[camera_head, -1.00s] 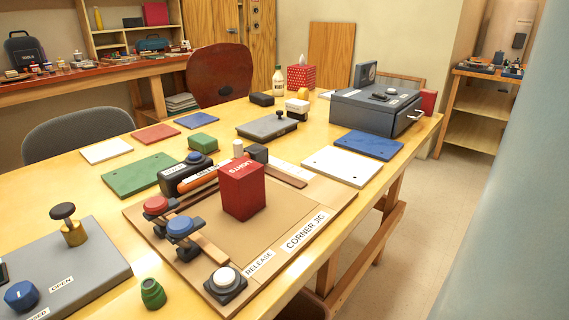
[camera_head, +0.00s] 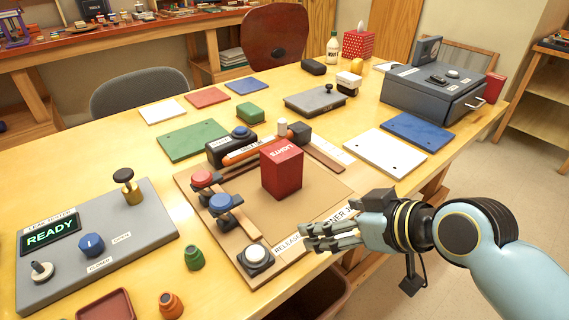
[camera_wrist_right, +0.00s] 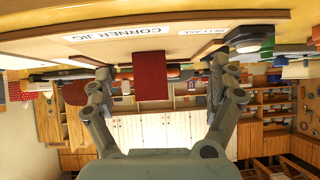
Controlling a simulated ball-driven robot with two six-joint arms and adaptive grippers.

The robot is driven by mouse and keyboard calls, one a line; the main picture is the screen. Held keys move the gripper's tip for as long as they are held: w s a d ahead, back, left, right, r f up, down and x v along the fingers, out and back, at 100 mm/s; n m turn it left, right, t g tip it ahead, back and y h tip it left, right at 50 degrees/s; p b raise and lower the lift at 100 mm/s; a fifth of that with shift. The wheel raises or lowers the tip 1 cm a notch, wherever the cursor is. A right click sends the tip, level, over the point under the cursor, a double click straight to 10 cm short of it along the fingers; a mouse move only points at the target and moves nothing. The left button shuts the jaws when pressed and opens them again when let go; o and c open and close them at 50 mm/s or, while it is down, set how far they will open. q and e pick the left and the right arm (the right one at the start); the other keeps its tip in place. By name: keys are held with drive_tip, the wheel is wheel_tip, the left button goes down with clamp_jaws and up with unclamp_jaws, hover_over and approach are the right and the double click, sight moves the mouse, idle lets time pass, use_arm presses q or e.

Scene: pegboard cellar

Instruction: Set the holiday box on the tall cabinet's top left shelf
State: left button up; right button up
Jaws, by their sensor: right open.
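The red box (camera_head: 282,170) marked LIGHTS, which I take to be the holiday box, stands upright on the brown corner jig board (camera_head: 335,190) in the head view. My right gripper (camera_head: 318,238) is open and empty, to the right of and nearer than the box, low by the jig's front edge. In the right wrist view, which is upside down, the red box (camera_wrist_right: 151,77) shows ahead between the spread fingers of the gripper (camera_wrist_right: 158,72), apart from them. My left gripper is not in view. I cannot tell which furniture is the tall cabinet.
A grey tester panel reading READY (camera_head: 50,236) lies at left. Red (camera_head: 201,178), blue (camera_head: 222,203) and white (camera_head: 256,252) knobs border the jig. A grey drawer unit (camera_head: 432,92) and a white board (camera_head: 384,152) are at right. A red chair (camera_head: 275,45) stands behind the table.

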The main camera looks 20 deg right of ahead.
wheel_tip(320, 180, up, 5)
drive_tip(key=w+a+t+y, duration=0.1)
drive_tip(key=w+t, duration=0.1)
drive_tip(key=w, duration=0.1)
drive_tip(key=t, duration=0.2)
approach(284, 152)
drive_tip(key=x, duration=0.5)
drive_tip(key=shift+d, duration=0.1)
drive_tip(key=x, duration=0.6)
drive_tip(key=shift+f+p, duration=0.1)
drive_tip(key=shift+p, duration=0.3)
drive_tip(key=shift+s, duration=0.1)
drive_tip(key=c, duration=1.4)
